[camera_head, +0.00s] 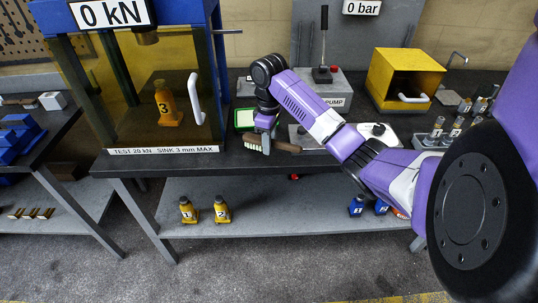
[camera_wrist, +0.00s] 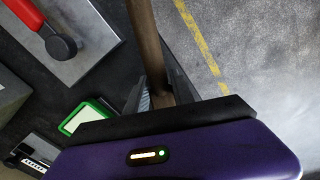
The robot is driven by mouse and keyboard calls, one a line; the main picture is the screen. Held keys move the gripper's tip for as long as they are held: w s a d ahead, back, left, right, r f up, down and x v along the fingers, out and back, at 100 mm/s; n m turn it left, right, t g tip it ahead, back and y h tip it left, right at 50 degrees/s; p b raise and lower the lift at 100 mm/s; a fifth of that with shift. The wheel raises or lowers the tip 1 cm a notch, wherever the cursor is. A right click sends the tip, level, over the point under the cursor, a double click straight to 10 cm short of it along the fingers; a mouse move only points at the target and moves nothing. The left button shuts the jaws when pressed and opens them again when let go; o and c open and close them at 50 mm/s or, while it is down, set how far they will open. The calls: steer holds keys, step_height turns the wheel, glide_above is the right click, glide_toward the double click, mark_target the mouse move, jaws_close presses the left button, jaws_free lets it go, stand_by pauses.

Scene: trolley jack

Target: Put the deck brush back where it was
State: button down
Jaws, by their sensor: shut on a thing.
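The deck brush (camera_head: 287,147) has a brown wooden handle and pale bristles at its left end. It is at the front edge of the dark bench top, right of the press. My gripper (camera_head: 265,131) points down and is shut on the brush. In the wrist view the brown handle (camera_wrist: 146,45) runs from the top edge down between my gripper's fingers (camera_wrist: 160,92). The bristles are hidden in the wrist view. I cannot tell whether the brush touches the bench.
A green-framed pad (camera_head: 240,118) lies just behind my gripper. The press (camera_head: 218,85) with yellow panels stands left. The pump (camera_head: 322,88) and a yellow box (camera_head: 382,72) stand behind. Several small jacks, including two yellow ones (camera_head: 203,210), stand on the lower shelf (camera_head: 270,212).

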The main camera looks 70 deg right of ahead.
mark_target(269, 160)
steer(key=shift+f, duration=2.15)
steer(key=shift+f, duration=0.15)
steer(key=c, duration=1.1)
jaws_free()
